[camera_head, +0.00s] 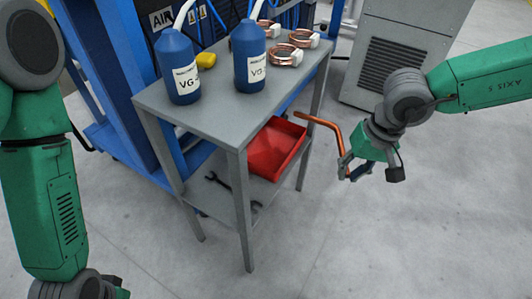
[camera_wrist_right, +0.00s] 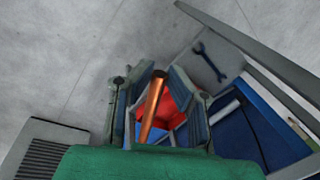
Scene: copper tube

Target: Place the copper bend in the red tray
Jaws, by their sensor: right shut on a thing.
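The copper bend (camera_head: 328,126) is a bent copper-coloured tube held in my right gripper (camera_head: 350,164), to the right of the grey cart. Its free end points left toward the cart, near the red tray. In the right wrist view the copper bend (camera_wrist_right: 153,103) stands between the two fingers of the right gripper (camera_wrist_right: 157,90). The red tray (camera_head: 277,146) sits on the cart's lower shelf at its right side and looks empty where it shows. It also shows in the right wrist view (camera_wrist_right: 176,92), partly hidden behind the fingers. My left gripper (camera_head: 112,290) is mostly cut off at the bottom left.
The grey cart (camera_head: 215,104) carries two blue bottles (camera_head: 178,68) (camera_head: 249,55), a yellow object (camera_head: 206,60) and copper coils (camera_head: 286,54) on top. A wrench (camera_head: 217,180) lies on the lower shelf. A grey cabinet (camera_head: 385,50) stands behind. The floor in front is clear.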

